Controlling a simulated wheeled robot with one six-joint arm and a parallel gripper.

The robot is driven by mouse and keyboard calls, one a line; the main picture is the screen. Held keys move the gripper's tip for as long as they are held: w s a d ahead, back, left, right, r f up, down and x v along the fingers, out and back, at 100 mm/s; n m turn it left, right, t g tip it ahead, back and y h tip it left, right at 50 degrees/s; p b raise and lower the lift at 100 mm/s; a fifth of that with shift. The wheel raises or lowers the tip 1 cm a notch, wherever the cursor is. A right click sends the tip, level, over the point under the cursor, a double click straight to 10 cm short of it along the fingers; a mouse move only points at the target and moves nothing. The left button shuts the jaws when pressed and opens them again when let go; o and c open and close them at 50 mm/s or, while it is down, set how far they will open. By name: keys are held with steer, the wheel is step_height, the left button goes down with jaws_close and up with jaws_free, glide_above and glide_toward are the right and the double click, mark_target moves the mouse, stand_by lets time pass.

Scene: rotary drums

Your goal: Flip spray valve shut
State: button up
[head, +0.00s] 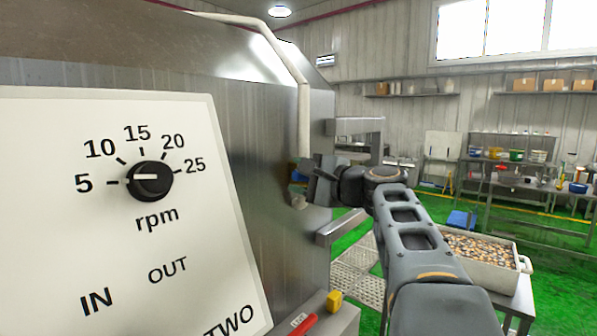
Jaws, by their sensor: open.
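A pale spray pipe (303,110) runs along the top of the steel drum housing (268,150) and bends straight down its side. Its lower end meets my dark gripper (308,184) in the head view. My gripper is open, with its jaws turned left towards the housing at the foot of the pipe. A small grey-brown piece (298,202) shows just below the jaws. Whether the jaws touch the pipe or anything on it, I cannot tell.
A white control panel (200,250) with a black rpm knob (150,181) pointing near 5 fills the left. A red tagged object (302,325) and a yellow block (334,302) lie at the bottom. A filled crate (522,262) stands right of my arm. Green floor lies beyond.

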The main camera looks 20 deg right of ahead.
steer(key=shift+w+a, duration=0.15)
steer(key=shift+w, duration=0.2)
steer(key=shift+c, duration=0.5)
jaws_close()
steer(key=shift+f, duration=0.15)
